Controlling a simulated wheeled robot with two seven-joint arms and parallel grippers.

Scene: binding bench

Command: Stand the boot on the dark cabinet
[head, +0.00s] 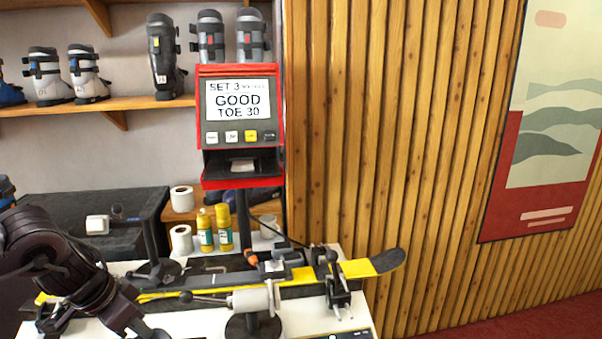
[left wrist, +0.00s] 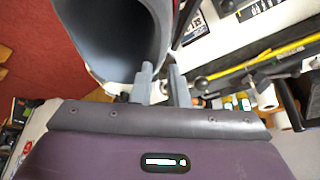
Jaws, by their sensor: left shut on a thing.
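A boot (left wrist: 105,45) fills the upper left of the left wrist view, with its grey, hollow opening facing the camera. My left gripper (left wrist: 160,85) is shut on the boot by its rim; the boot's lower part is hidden. In the head view the left gripper (head: 140,326) is at the bottom left, over the bench's front, and I cannot make out the boot there. The dark cabinet (head: 75,204) stands behind the bench at the left, with a broad flat top. My right gripper is not in view.
The white bench (head: 195,322) carries a clamped yellow ski (head: 358,268) and vises. A red screen machine (head: 240,120) stands behind it. A white-headed device (head: 97,224) stands before the cabinet. Yellow bottles (head: 223,225) and paper rolls (head: 182,198) are to its right. Boots line a shelf (head: 60,106) above.

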